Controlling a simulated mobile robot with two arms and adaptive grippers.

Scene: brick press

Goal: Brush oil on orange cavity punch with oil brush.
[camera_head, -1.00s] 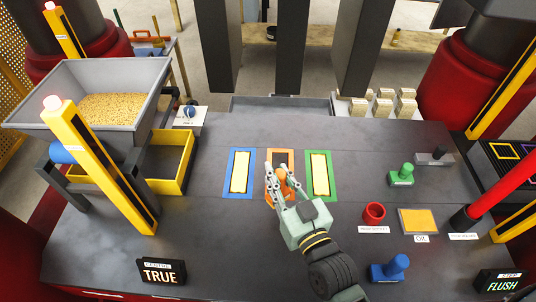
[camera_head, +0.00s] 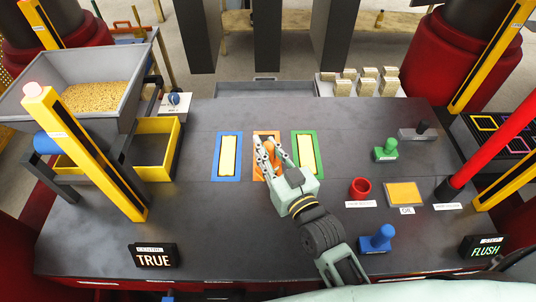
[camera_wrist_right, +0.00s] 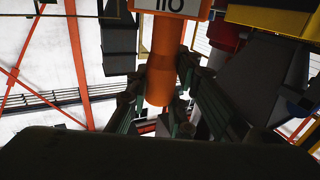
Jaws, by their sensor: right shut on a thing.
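The orange cavity punch is gripped by my right gripper (camera_head: 269,160). In the wrist view the fingers are shut around its orange cylindrical handle (camera_wrist_right: 160,75), with an orange block bearing a white label beyond it. In the head view the punch is at the orange-framed cavity (camera_head: 266,134), partly hidden by the fingers; I cannot tell whether it touches the cavity. The oil pad (camera_head: 404,194) lies at the right, behind its OIL label. A red cup (camera_head: 360,189) stands to its left. I cannot make out the oil brush. My left gripper is not in view.
Blue-framed (camera_head: 217,157) and green-framed (camera_head: 318,155) cavities with yellowish fill flank the orange one. A green punch (camera_head: 386,150) and a blue punch (camera_head: 377,238) stand at the right. A yellow bin (camera_head: 155,172) and hopper (camera_head: 138,82) are at the left. The front middle is clear.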

